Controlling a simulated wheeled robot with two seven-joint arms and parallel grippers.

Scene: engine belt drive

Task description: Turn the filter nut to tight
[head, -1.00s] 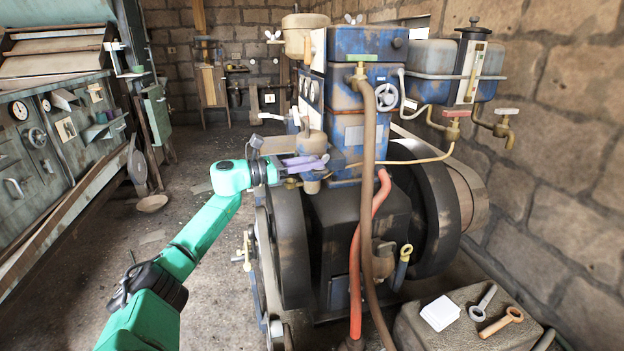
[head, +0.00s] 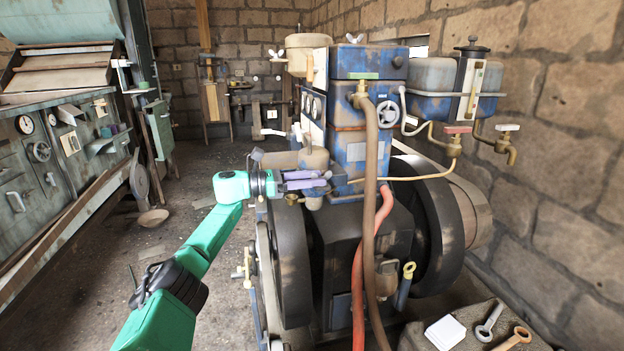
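The engine (head: 360,235) stands in the middle of the head view. A pale beige filter bowl (head: 313,158) hangs at its left front corner, below the gauges. My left gripper (head: 316,180) has purple fingers and comes in from the left, just under the bowl. Its fingers lie about level, one a little above the other. A pale round end (head: 313,203) shows just below the fingers. The filter nut cannot be made out apart from the fingers, and whether they grip it cannot be seen. My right gripper is not in view.
A brown hose (head: 370,200) and a red hose (head: 360,270) run down the engine's front. A large dark flywheel (head: 290,265) stands below my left gripper. A stone block (head: 480,315) at lower right bears a white card and two ring-ended tools.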

